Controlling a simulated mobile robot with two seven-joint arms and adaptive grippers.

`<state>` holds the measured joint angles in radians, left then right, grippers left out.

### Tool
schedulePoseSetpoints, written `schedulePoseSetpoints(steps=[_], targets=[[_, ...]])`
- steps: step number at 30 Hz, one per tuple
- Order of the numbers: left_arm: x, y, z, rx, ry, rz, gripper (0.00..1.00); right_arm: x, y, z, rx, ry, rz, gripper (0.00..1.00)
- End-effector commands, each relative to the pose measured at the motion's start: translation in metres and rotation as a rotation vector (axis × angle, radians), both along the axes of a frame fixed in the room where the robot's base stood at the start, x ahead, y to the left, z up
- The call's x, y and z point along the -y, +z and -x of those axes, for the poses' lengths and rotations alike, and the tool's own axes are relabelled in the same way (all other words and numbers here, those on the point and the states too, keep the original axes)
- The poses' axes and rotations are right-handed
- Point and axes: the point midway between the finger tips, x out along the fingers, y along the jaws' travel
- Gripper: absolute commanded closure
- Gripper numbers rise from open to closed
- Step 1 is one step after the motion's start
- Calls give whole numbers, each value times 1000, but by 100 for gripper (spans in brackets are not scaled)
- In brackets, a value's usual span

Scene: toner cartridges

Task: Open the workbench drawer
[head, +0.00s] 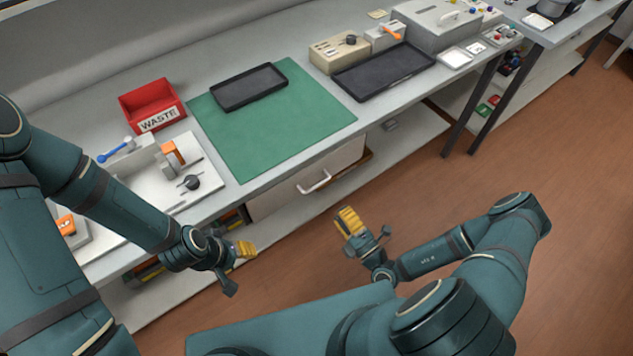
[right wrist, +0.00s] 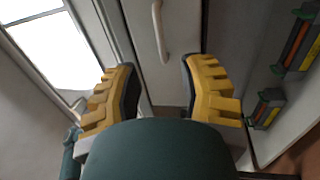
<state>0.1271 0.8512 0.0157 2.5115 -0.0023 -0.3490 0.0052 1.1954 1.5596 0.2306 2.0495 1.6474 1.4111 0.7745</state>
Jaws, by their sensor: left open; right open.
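The workbench drawer (head: 290,190) is under the bench top, with a pale front and a white bar handle (head: 314,183). Its front lies close to the bench edge; I cannot tell whether it is fully closed. In the right wrist view the handle (right wrist: 161,30) stands ahead, between and beyond the fingers. My right gripper (head: 348,222) is open and empty, in front of the drawer and apart from the handle; its yellow fingers (right wrist: 158,95) are spread in the right wrist view. My left gripper (head: 246,250) is open and empty, to the left of the drawer handle.
On the bench are a green mat (head: 270,140), a red waste bin (head: 150,103), black trays (head: 385,72) and a white fixture plate (head: 190,165). A lower shelf (head: 400,135) runs beneath the bench. The brown floor (head: 540,140) at right is clear.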

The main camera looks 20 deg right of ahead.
Motion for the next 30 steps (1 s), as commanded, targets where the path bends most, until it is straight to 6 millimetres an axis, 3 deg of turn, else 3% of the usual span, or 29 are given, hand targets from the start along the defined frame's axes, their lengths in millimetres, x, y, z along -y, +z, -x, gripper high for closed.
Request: schedulePoseSetpoints(steps=[9,15,21,30], targets=[[0,-5,-1,3,1,0,53,-22,12,-59,4,6,2,59],[0,-8,-2,4,1,0,53,-33,17,-87,3,5,3,59],[0,-9,-2,5,1,-1,53,-38,20,-101,2,6,3,59],[0,-9,-2,5,1,-1,53,-38,21,-103,2,5,2,59]])
